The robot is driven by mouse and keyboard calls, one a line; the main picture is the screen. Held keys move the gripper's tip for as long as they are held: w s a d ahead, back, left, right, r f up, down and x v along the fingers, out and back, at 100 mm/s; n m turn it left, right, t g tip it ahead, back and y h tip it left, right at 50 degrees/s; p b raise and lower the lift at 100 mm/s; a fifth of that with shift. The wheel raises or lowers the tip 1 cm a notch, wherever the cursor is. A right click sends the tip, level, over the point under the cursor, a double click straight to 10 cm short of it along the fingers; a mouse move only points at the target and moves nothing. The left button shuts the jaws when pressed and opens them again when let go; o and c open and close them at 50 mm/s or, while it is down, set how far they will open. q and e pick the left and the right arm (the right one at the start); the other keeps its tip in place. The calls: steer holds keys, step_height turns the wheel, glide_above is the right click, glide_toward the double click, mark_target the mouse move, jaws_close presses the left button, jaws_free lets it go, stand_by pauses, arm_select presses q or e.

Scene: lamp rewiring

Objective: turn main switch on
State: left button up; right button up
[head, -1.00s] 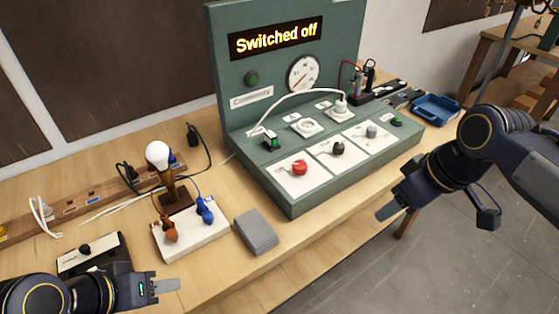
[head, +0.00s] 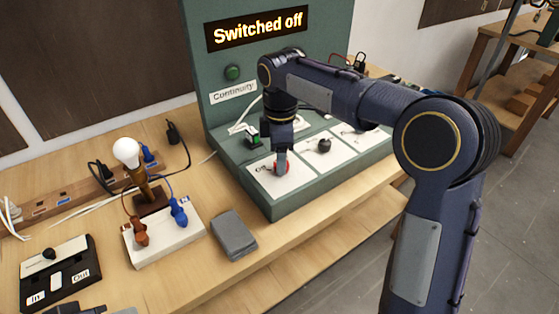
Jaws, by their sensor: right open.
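The green control panel (head: 235,165) stands on the bench, and its display (head: 258,28) reads "Switched off". A small black switch with a green part (head: 253,139) is just behind. My left gripper (head: 122,311) shows only in part at the bottom left edge, and its jaws cannot be made out.
A black knob (head: 324,145) is right of the red one. My right arm hides the gauge and the panel's right part. The lamp (head: 127,153) stands by a white terminal board (head: 165,240). A grey block (head: 234,233) and a black In/Out box (head: 62,270) lie in front.

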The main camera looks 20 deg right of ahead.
steer(key=shift+f, duration=0.95)
steer(key=c, duration=1)
steer(key=shift+o, duration=0.2)
